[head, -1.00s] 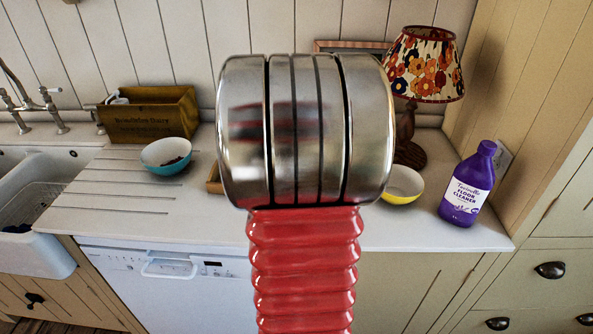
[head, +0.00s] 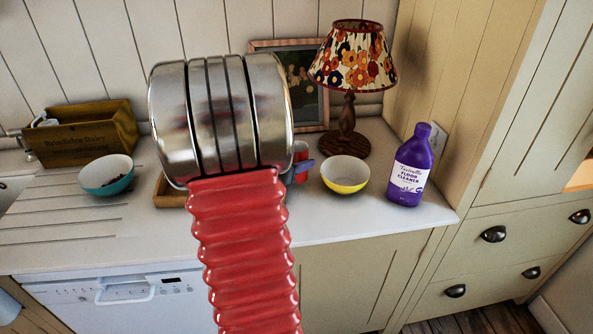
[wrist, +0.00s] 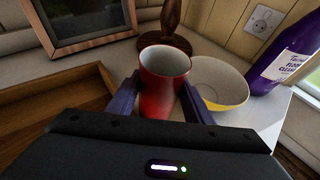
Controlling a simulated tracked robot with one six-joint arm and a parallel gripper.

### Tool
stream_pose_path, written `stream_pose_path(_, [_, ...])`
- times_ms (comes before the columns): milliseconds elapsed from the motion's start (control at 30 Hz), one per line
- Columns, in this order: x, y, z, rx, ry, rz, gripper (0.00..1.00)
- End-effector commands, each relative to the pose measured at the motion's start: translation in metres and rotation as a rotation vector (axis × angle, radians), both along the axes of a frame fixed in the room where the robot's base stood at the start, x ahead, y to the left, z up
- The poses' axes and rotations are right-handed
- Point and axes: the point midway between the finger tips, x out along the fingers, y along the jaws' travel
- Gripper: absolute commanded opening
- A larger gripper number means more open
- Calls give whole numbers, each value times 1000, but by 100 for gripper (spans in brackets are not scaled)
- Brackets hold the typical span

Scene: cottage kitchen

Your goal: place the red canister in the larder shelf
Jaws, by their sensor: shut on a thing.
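The red canister (wrist: 163,82) is an open-topped red cylinder with a pale inside, upright in the wrist view. My gripper (wrist: 155,92) has its dark blue fingers on either side of it, shut on it. In the head view my arm hides most of the canister (head: 301,176); only a red bit and a blue fingertip show at the arm's right edge. I cannot tell whether the canister touches the worktop. At the head view's right edge, a strip of orange wood (head: 581,178) shows in a gap in the tall cupboard; I cannot tell if this is the larder shelf.
A yellow bowl (head: 345,176) stands close right of the canister. Behind are a lamp (head: 348,128) and a framed picture (head: 309,104). A purple cleaner bottle (head: 411,165) stands near the worktop's right end. A wooden tray (wrist: 55,103), teal bowl (head: 106,177) and wooden crate (head: 80,135) lie left.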

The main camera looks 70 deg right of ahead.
Motion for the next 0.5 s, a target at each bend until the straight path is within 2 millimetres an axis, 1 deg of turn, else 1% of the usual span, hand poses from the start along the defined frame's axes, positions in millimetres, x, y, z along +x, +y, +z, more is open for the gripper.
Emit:
stream_pose_path(33, [0,0,-8,3,2,0,16])
stream_pose_path(200, [0,0,-26,2,2,0,16])
stream_pose_path(300, [-1,0,-29,1,1,-1,16])
stream_pose_path(500, [-1,0,-29,0,0,-1,16])
